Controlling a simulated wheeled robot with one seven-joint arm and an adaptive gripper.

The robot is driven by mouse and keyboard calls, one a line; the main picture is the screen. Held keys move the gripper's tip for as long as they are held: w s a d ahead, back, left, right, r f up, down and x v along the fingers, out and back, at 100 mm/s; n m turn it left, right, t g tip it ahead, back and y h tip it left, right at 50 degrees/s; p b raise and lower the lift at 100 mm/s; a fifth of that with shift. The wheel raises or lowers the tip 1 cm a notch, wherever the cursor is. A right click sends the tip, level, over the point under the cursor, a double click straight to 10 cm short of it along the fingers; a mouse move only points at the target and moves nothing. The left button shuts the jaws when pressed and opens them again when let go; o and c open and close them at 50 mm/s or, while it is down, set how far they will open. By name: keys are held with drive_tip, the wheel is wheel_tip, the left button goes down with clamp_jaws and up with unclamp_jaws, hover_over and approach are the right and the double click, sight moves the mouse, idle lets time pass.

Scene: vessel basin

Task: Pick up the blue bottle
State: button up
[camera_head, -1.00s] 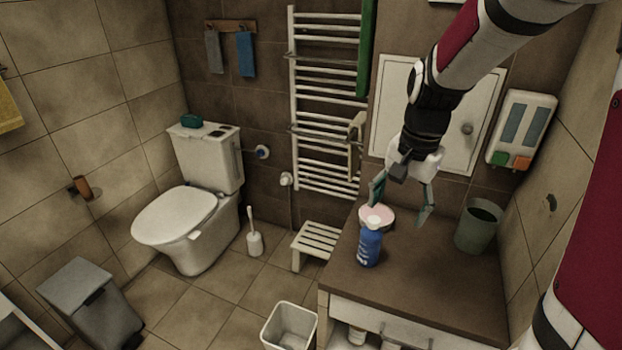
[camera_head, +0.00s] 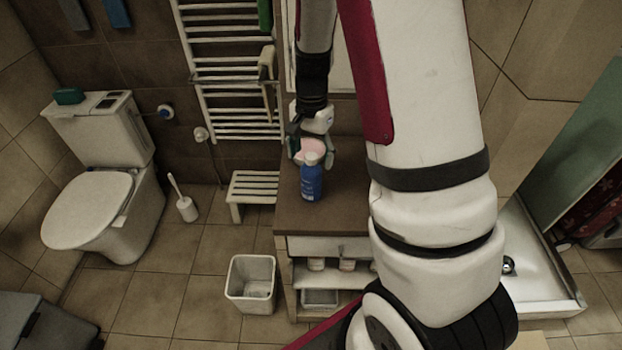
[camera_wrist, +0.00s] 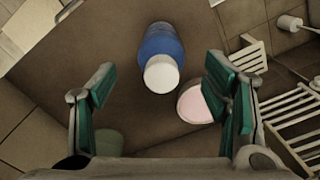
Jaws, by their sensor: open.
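The blue bottle (camera_head: 311,181) with a white cap stands upright on the brown counter (camera_head: 335,214) in the head view. In the wrist view the bottle (camera_wrist: 161,58) is seen from above, cap towards the camera, ahead of and between the two green-padded fingers. My gripper (camera_wrist: 170,88) is open and empty. In the head view my gripper (camera_head: 312,148) is just behind the bottle, with its fingers partly hidden by the bottle and a pink round object (camera_head: 307,146). I cannot tell the exact gap to the bottle.
The pink round object (camera_wrist: 194,104) lies close to the bottle, near the right finger. A grey-green bin (camera_wrist: 110,143) shows behind the left finger. A slatted stool (camera_head: 252,188) and a white wastebasket (camera_head: 250,284) stand left of the counter.

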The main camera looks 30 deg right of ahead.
sight(311, 173)
drive_tip(key=shift+w+f+p, duration=0.15)
drive_tip(key=shift+f+p, duration=0.4)
drive_tip(key=shift+f, duration=3.05)
drive_tip(key=c, duration=1.4)
